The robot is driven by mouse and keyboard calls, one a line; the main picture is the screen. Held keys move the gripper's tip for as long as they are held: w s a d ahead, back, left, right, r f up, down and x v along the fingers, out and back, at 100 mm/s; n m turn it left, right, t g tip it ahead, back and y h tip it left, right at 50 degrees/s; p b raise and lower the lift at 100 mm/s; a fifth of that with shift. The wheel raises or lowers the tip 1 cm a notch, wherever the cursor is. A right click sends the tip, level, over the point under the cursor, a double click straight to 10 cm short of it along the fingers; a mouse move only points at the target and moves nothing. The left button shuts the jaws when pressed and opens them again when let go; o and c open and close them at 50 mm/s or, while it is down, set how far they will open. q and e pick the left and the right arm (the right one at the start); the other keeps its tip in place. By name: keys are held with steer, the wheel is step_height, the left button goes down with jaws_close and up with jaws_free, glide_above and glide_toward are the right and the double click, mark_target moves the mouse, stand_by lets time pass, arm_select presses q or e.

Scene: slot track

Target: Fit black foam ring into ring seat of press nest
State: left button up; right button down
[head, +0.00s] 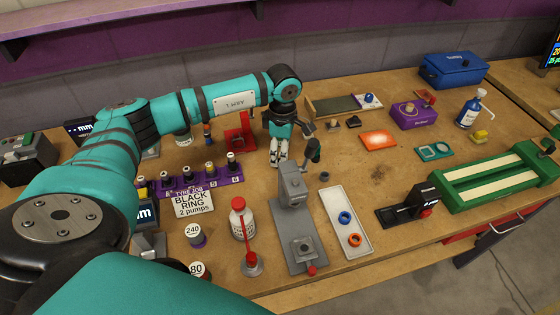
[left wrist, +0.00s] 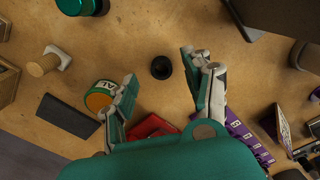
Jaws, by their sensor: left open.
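A small round black piece (left wrist: 161,67) with a dark centre lies on the wooden table in the left wrist view; it looks like the black foam ring. My left gripper (head: 278,160) is open and points down at the table behind the grey press. In the left wrist view, the black piece sits between the spread fingertips of the left gripper (left wrist: 158,66), touching neither. I cannot pick this piece out in the head view. The press nest (head: 303,249) is on the near end of the grey press (head: 293,215); its seat looks empty. My right gripper is not in view.
A white tray (head: 334,205) right of the press holds a blue ring (head: 345,218) and an orange ring (head: 354,240). A purple rack (head: 191,187), a "BLACK RING 2 pumps" card (head: 191,202) and a red-capped bottle (head: 240,216) stand left.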

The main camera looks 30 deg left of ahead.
arm_select(q)
step_height(320, 180, down, 2)
steer(key=shift+s+a+f+p, duration=0.1)
steer(key=shift+f+p, duration=0.15)
steer(key=shift+p, duration=0.05)
steer(key=shift+f, duration=0.5)
steer(key=c, duration=0.8)
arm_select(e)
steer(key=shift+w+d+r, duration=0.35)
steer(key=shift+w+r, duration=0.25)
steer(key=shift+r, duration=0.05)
arm_select(q)
steer(key=shift+r, duration=0.1)
steer(key=shift+c, duration=0.2)
